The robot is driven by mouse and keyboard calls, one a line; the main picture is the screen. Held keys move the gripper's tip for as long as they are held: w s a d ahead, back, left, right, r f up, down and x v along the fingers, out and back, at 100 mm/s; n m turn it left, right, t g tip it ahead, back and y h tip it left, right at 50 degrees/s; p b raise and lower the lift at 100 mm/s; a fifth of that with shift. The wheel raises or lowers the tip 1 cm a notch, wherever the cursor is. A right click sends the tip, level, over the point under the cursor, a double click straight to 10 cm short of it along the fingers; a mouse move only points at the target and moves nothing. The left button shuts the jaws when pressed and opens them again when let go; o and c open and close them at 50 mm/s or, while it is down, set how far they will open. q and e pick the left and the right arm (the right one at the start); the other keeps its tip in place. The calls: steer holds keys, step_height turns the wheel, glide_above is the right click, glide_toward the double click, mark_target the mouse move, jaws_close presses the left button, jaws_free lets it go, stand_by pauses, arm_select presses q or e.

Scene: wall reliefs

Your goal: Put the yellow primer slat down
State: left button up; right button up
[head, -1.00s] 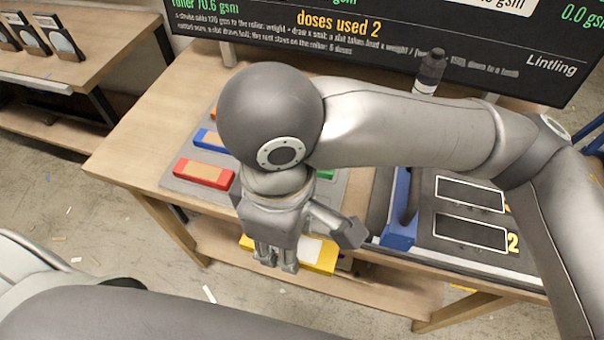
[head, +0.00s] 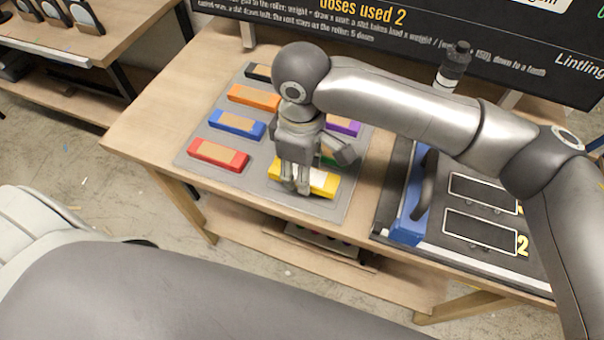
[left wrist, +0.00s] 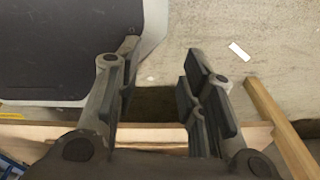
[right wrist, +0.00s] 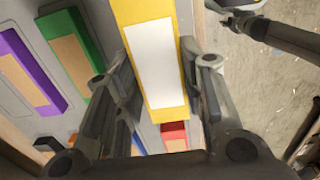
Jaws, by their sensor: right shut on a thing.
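The yellow primer slat (head: 322,183), with a white face, is over the front right part of the grey mat (head: 265,189). My right gripper (head: 296,188) is shut on it from above, fingers at its long sides. In the right wrist view the slat (right wrist: 154,64) lies between the fingers. I cannot tell whether it touches the mat. The green slat (right wrist: 72,48) is beside it, partly hidden by my gripper in the head view. My left gripper (left wrist: 160,82) is open and empty, away from the mat.
Red (head: 218,155), blue (head: 237,124), orange (head: 254,97), purple (head: 343,127) and black (head: 258,71) slats lie on the mat. A dark bottle (head: 454,65) stands behind my right arm.

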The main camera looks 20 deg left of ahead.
steer(key=f, duration=0.3)
steer(key=shift+w+f, duration=0.25)
steer(key=shift+w, duration=0.1)
steer(key=shift+f, duration=0.2)
arm_select(q)
steer(key=shift+s+r, duration=0.2)
steer(key=shift+s, duration=0.5)
arm_select(e)
steer(key=shift+a+f, duration=0.1)
steer(key=o, duration=1)
arm_select(q)
steer(key=shift+w+f, duration=0.2)
steer(key=shift+f, duration=0.1)
arm_select(e)
step_height(320, 180, up, 12)
steer(key=shift+r, duration=0.15)
